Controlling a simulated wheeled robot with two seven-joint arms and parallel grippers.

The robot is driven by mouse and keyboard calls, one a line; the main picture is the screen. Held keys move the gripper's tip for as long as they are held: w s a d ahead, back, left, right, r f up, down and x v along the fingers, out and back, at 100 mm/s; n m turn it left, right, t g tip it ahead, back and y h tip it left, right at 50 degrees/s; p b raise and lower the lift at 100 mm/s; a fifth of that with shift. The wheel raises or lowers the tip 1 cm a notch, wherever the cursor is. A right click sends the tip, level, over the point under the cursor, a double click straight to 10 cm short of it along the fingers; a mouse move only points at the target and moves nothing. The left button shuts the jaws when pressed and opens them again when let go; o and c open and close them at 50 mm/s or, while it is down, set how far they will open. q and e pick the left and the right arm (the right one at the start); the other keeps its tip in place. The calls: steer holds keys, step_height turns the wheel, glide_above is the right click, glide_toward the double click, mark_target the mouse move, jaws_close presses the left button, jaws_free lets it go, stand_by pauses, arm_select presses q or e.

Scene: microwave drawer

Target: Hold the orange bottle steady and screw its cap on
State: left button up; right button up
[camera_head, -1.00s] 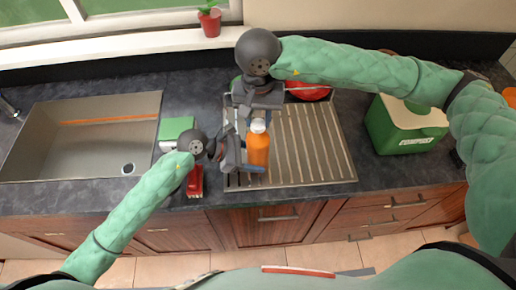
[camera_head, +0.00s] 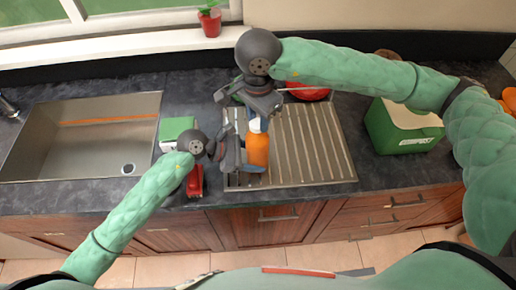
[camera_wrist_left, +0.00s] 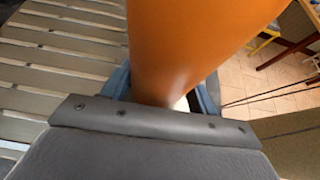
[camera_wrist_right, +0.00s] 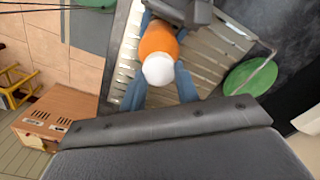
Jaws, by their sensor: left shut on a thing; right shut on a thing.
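The orange bottle (camera_head: 258,150) stands upright on the slatted drainboard (camera_head: 315,150), near its left side. Its white cap (camera_wrist_right: 158,70) sits on top of the bottle. My left gripper (camera_head: 240,152) is shut on the bottle's body from the left; the bottle (camera_wrist_left: 185,50) fills the space between its fingers in the left wrist view. My right gripper (camera_head: 260,112) is above the bottle, with its fingers on both sides of the cap, shut on it. In the head view the cap is partly hidden by the right gripper.
A sink (camera_head: 80,135) is at the left, with a green-and-white sponge-like box (camera_head: 176,130) beside it. A red object (camera_head: 194,182) lies near the left forearm. A red bowl (camera_head: 308,92) is behind the drainboard. A green cooler box (camera_head: 402,128) stands at the right.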

steer(key=m, duration=0.4)
steer(key=shift+w+m, duration=0.1)
steer(key=shift+m, duration=0.3)
steer(key=m, duration=0.4)
steer(key=shift+m, duration=0.4)
steer(key=o, duration=1)
steer(key=shift+n, duration=0.3)
